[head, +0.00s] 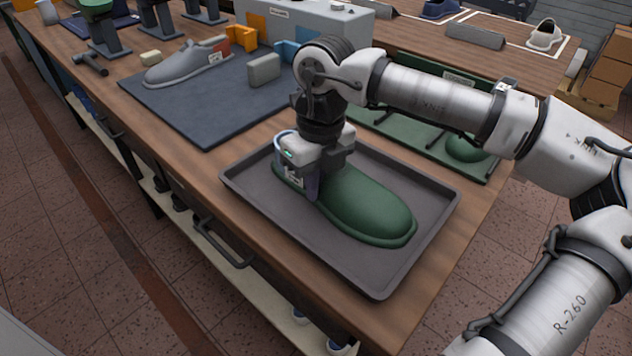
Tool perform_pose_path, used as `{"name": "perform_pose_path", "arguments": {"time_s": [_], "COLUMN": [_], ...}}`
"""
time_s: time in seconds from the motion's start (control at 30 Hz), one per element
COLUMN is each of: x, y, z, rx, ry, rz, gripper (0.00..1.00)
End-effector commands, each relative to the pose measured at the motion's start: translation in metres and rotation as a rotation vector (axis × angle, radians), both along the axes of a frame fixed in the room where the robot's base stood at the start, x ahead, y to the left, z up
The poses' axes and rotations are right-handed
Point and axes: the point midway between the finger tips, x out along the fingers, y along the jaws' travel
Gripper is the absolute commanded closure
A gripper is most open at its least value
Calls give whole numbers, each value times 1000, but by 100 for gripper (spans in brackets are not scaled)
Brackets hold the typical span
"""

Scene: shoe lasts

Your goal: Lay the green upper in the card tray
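The green upper (368,205) lies in a dark grey rimmed tray (405,280) at the front of the bench, its rounded toe toward the lower right. I take this tray as the card tray; its material cannot be told. My gripper (308,188) points down at the upper's left, heel end, with a dark finger against or just in front of its side. The gripper body hides much of the heel end. Whether the fingers are closed on the upper cannot be seen.
A dark mat (205,105) with a grey shoe (186,66) and a grey block (264,69) lies behind left. A green rack (425,150) holding another green rounded item (466,148) stands behind right. A hammer (90,63) lies far left.

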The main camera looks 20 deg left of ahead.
Motion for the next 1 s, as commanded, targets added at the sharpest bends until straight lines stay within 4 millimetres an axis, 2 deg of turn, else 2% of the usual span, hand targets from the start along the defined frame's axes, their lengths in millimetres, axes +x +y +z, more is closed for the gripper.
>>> {"name": "perform_pose_path", "arguments": {"time_s": [0.03, 0.1, 0.23, 0.57, 0.77, 1.0], "x": [0, 0, 0, 0, 3, 6], "y": [0, 0, 0, 0, -1, -2], "z": [0, 0, 0, 3, 33, 89], "rx": [0, 0, 0, -1, 1, 2], "ry": [0, 0, 0, -1, -4, -3], "rz": [0, 0, 0, -1, -2, -2], "gripper": [100, 87, 71, 71, 71, 71]}}
